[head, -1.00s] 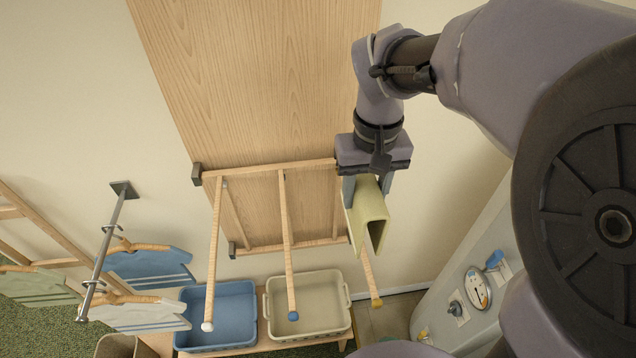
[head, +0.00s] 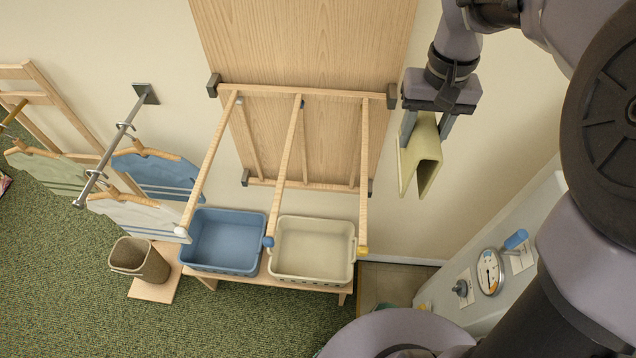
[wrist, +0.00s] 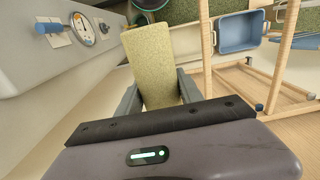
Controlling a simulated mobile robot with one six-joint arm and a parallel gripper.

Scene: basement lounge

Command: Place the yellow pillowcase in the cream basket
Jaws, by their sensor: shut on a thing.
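The yellow pillowcase (head: 421,160) hangs folded from my gripper (head: 427,128), which is shut on its upper fold. In the wrist view the pillowcase (wrist: 155,60) lies between the two fingers (wrist: 157,92). The cream basket (head: 312,250) stands on a low bench to the right of a blue basket and looks empty. In the head view my gripper and the pillowcase are up and to the right of the cream basket, clear of it. The pillowcase hangs to the right of the rack's right-hand rod.
A wooden rack with three rods (head: 290,165) juts out above the baskets. The blue basket (head: 225,240) adjoins the cream one. Hanging clothes (head: 150,190) are at left, above a brown bin (head: 139,262). A panel with a gauge (head: 490,271) is at right.

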